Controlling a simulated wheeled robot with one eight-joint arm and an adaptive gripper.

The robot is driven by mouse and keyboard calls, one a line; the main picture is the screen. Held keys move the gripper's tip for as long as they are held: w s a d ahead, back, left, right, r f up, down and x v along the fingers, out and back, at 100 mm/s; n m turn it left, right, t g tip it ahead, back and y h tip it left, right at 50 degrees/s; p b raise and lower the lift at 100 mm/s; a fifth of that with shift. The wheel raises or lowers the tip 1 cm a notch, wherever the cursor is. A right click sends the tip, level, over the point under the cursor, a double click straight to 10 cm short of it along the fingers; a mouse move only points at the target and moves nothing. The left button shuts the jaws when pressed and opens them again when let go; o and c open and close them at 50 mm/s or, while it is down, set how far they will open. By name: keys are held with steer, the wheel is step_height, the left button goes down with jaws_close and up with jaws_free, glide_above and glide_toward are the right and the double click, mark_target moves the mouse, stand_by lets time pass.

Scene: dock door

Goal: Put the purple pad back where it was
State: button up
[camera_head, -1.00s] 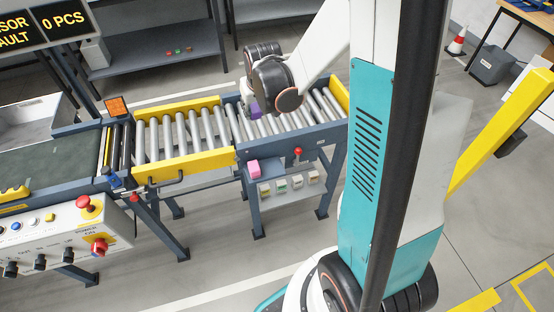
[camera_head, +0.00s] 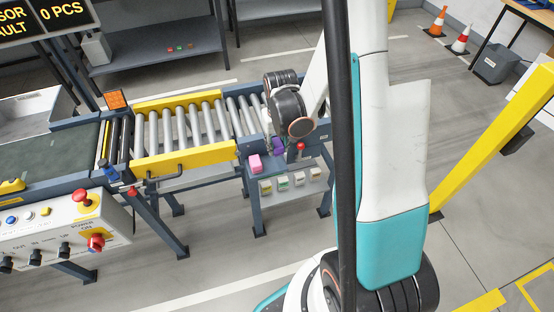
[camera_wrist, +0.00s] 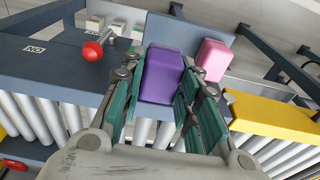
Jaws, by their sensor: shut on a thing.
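The purple pad (camera_wrist: 161,76) is a rounded block between the green-lined fingers of my gripper (camera_wrist: 158,88) in the wrist view. My gripper is shut on it. In the head view the purple pad (camera_head: 278,145) shows below my dark wrist, over the near rail of the roller conveyor. A blue-grey plate (camera_wrist: 190,32) lies just beyond the pad in the wrist view. A pink pad (camera_wrist: 212,60) sits on the plate's right part, apart from the purple pad. The pink pad (camera_head: 255,163) also shows in the head view. I cannot tell whether the purple pad touches the plate.
A red-knobbed lever (camera_head: 300,147) stands close to the right of the held pad; the red knob (camera_wrist: 92,51) is at left in the wrist view. Rollers (camera_head: 200,125) and a yellow guard (camera_head: 185,160) lie to the left. Small labelled blocks (camera_head: 282,184) sit below the rail.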

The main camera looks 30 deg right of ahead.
mark_target(277, 162)
steer(key=shift+f+b, duration=1.05)
steer(key=shift+f, duration=2)
steer(key=shift+f, duration=0.1)
steer(key=o, duration=1)
steer(key=shift+c, duration=0.2)
steer(key=r+p, duration=0.1)
steer(key=r, duration=0.3)
steer(key=s+r+p, duration=0.1)
steer(key=r+p, duration=0.1)
steer(key=r, duration=0.2)
steer(key=r+p, duration=0.1)
steer(key=r, duration=0.3)
steer(key=shift+s+a+r+p, duration=0.1)
steer(key=shift+s+a+p, duration=0.15)
steer(key=shift+p, duration=0.15)
